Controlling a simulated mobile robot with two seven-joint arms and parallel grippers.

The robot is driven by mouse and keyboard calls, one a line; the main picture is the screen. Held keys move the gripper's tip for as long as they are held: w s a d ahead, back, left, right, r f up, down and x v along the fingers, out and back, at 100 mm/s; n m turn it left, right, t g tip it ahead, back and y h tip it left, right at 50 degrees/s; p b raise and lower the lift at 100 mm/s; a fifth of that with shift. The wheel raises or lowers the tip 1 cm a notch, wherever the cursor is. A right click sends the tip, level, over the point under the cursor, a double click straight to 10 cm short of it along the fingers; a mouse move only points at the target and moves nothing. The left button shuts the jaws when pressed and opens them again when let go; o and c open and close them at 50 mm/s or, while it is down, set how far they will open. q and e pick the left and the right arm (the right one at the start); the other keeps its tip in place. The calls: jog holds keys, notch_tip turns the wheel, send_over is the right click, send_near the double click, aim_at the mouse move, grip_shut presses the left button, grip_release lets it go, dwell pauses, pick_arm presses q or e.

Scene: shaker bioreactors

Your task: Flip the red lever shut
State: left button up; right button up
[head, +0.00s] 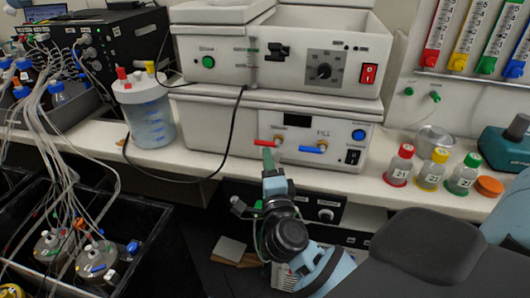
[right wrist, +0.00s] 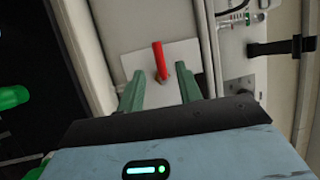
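The red lever (head: 265,143) is on the front panel of the lower white machine (head: 225,133), left of a blue lever (head: 313,150). In the head view it lies nearly level and points left from its brass valve. My right gripper (head: 269,158) is just in front of and below it. In the right wrist view the red lever (right wrist: 158,60) shows between the two green fingers of my right gripper (right wrist: 160,78). The fingers are apart, with a gap on both sides of the lever. Whether the tips reach its depth is unclear. My left gripper is not in view.
A black cable (head: 235,125) hangs over the machine's front, left of the lever. A clear jug (head: 147,115) stands farther left. Small bottles with red, yellow and green caps (head: 432,169) stand to the right. Black bins with tubing (head: 85,235) are at the lower left.

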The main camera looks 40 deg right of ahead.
jog(key=shift+v, duration=1.15)
